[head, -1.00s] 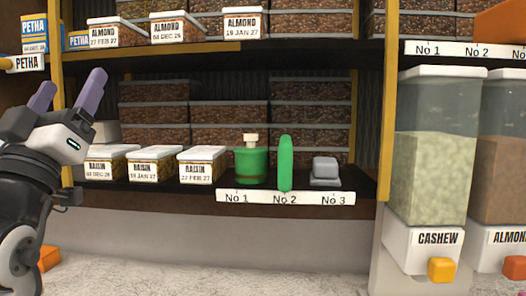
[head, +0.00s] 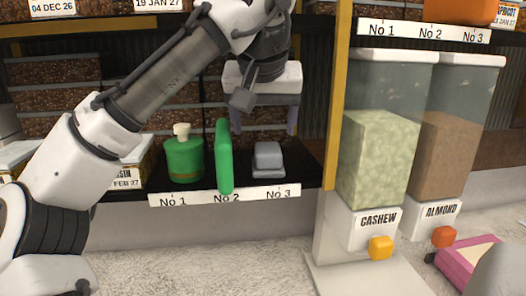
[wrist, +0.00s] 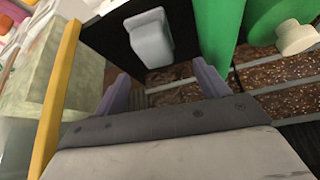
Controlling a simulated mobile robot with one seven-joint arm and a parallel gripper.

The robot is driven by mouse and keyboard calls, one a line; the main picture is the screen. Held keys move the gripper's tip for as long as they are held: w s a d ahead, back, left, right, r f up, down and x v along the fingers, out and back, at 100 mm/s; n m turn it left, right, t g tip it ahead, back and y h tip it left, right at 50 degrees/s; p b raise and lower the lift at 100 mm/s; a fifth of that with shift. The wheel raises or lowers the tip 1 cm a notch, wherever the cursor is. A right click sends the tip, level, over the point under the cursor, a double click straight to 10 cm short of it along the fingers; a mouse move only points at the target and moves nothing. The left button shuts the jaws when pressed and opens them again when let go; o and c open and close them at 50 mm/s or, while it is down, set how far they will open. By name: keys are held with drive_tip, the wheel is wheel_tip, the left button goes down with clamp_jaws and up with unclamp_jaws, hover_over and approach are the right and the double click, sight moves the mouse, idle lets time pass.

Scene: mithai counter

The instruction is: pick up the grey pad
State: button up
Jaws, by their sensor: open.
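The grey pad (head: 268,158) is a small grey block with a rounded top on the dark lower shelf, behind the label No 3. In the wrist view the grey pad (wrist: 150,38) shows beyond the fingertips, roughly between their lines. My gripper (head: 264,124) points down with its two purple fingers apart, above the pad in the head view. The fingers also show in the wrist view (wrist: 160,76), with nothing between them. The gripper and pad look apart.
A tall green upright piece (head: 223,155) stands just left of the pad, and a green bottle (head: 184,158) with a cream cap is further left. A yellow post (head: 334,130) and the cashew dispenser (head: 378,160) are to the right. Stacked boxes stand behind.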

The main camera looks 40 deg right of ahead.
sight(268, 147)
drive_tip(key=x, duration=0.2)
drive_tip(key=p+x, duration=0.1)
drive_tip(key=x, duration=0.1)
drive_tip(key=p+x, duration=0.1)
drive_tip(key=x, duration=0.1)
drive_tip(key=shift+s+d+f, duration=0.15)
drive_tip(key=shift+s+f, duration=0.1)
drive_tip(key=shift+f, duration=0.25)
drive_tip(key=c, duration=1.1)
